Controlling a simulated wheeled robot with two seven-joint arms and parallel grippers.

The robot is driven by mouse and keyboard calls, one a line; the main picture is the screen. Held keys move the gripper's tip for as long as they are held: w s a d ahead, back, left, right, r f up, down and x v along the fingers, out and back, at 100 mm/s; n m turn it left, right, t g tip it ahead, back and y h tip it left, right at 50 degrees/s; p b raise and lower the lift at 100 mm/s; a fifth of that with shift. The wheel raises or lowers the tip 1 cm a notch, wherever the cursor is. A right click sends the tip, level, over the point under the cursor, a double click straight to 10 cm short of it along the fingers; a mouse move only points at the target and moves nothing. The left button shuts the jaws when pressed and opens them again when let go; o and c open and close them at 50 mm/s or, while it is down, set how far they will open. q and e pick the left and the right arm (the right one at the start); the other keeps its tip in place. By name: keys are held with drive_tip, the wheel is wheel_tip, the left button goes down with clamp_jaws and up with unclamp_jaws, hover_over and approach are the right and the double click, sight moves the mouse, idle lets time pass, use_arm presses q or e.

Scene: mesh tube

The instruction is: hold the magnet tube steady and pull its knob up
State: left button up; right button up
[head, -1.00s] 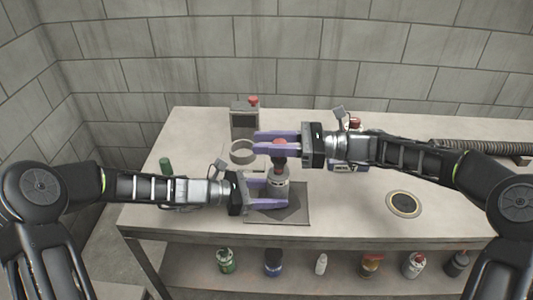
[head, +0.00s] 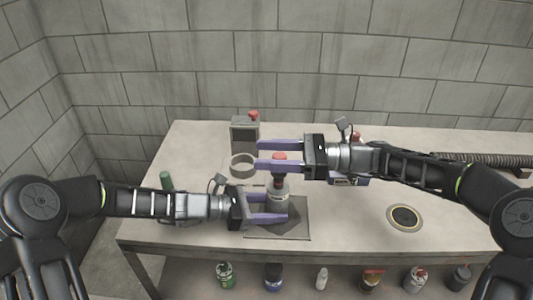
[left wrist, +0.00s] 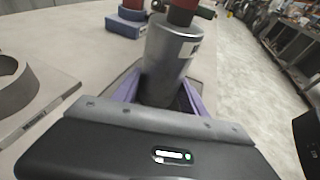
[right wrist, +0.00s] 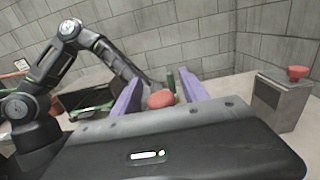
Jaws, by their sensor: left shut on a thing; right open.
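The magnet tube (head: 278,192) is a grey cylinder standing upright on a dark square mat (head: 296,226). Its red knob (head: 279,157) is on top; the knob also shows in the right wrist view (right wrist: 161,99). My left gripper (head: 284,208) is shut around the tube's lower body, with a purple finger on each side of the grey cylinder (left wrist: 168,60) in the left wrist view. My right gripper (head: 262,154) is open at about knob height, its purple fingers pointing left. In the right wrist view the knob lies between the open fingers, apart from both.
A grey box with a red button (head: 245,134) stands behind the tube. A grey ring (head: 242,165) and a green cylinder (head: 166,181) are to the left. A round disc (head: 404,217) and a ribbed hose (head: 480,158) are to the right. Several bottles stand on the lower shelf.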

drive_tip(key=d, duration=1.1)
drive_tip(key=shift+d, duration=0.3)
use_arm(q)
drive_tip(key=o, duration=1)
drive_tip(key=shift+o, duration=0.2)
drive_tip(key=shift+a, duration=0.1)
drive_tip(key=v, duration=1.2)
drive_tip(key=shift+s, duration=0.1)
